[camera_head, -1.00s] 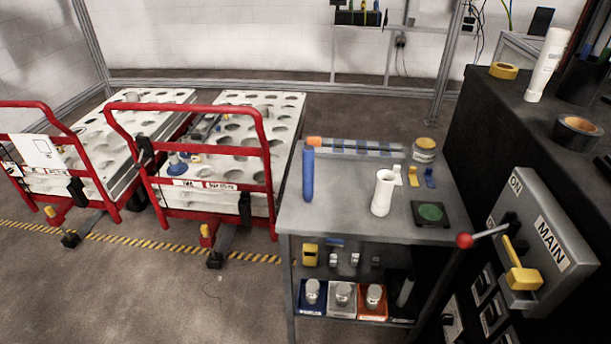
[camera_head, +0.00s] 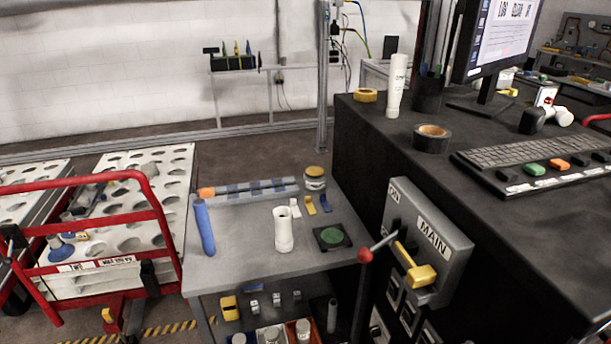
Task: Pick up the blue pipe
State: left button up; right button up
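The blue pipe (camera_head: 204,228) is a plain blue cylinder at the left side of the grey workbench top (camera_head: 245,262). It leans slightly in the picture; I cannot tell whether it stands or lies. Its top end is close to the orange end of a grey and blue rod (camera_head: 250,187) along the back of the bench. A white pipe-like piece (camera_head: 283,230) stands to its right. Neither of my grippers shows in the head view, and nothing touches the blue pipe.
A red-railed cart (camera_head: 105,222) stands left of the bench. A dark counter (camera_head: 480,215) with keyboard and monitor is on the right. A MAIN switch box (camera_head: 428,235) and red-knobbed lever (camera_head: 365,255) stand at the bench's right. A jar (camera_head: 315,180) and black pad (camera_head: 333,237) are on top.

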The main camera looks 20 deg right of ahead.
aim_at(200, 205)
jog(key=i+j+z, duration=0.2)
jog(key=z, duration=0.15)
jog(key=i+j+z, duration=0.15)
jog(key=j+z, duration=0.25)
